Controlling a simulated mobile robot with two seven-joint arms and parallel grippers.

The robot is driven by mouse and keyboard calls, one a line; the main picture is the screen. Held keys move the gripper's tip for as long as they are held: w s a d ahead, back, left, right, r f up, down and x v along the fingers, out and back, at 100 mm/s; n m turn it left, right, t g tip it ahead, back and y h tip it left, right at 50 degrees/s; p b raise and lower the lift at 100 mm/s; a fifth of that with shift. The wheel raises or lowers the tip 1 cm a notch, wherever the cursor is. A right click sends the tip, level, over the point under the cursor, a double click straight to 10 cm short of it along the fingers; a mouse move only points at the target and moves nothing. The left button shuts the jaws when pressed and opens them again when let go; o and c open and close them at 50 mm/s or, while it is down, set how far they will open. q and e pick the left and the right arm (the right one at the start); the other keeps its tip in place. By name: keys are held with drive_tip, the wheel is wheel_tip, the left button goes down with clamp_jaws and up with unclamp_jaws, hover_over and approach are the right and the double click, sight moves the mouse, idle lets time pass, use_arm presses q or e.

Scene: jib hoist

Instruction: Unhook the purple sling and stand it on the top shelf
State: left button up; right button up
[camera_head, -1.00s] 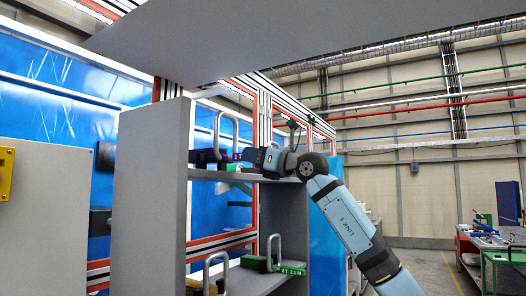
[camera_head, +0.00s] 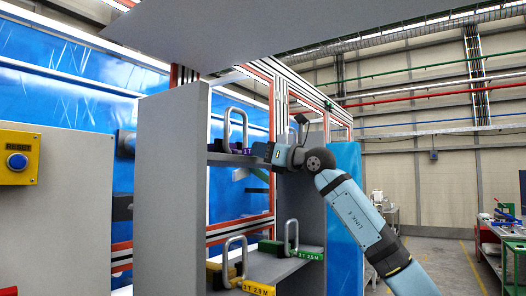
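The purple sling (camera_head: 239,151), with a grey upright loop and a purple label, stands upright on the upper visible shelf (camera_head: 232,161) of the grey rack. My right gripper (camera_head: 259,150) is level with it at its right end, seen from the side. The fingertips are too small and dark to tell whether they are open or shut, or whether they touch the sling. My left gripper is not in view. No hoist hook can be made out.
On the lower shelf (camera_head: 270,268) stand a yellow sling (camera_head: 258,288) and a green sling (camera_head: 310,254), each with a grey loop. A tall grey side panel (camera_head: 167,200) closes the rack's left. A yellow box (camera_head: 18,158) with a blue RESET button is at far left. A grey slab (camera_head: 250,35) hangs overhead.

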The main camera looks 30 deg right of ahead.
drive_tip(key=o, duration=0.5)
drive_tip(key=shift+s, duration=0.1)
drive_tip(key=shift+s+d+f, duration=0.1)
drive_tip(key=shift+s+f, duration=0.1)
drive_tip(key=shift+f, duration=0.05)
drive_tip(key=b+v, duration=0.4)
drive_tip(key=v, duration=0.9)
drive_tip(key=shift+s+r, duration=0.15)
drive_tip(key=shift+s, duration=0.05)
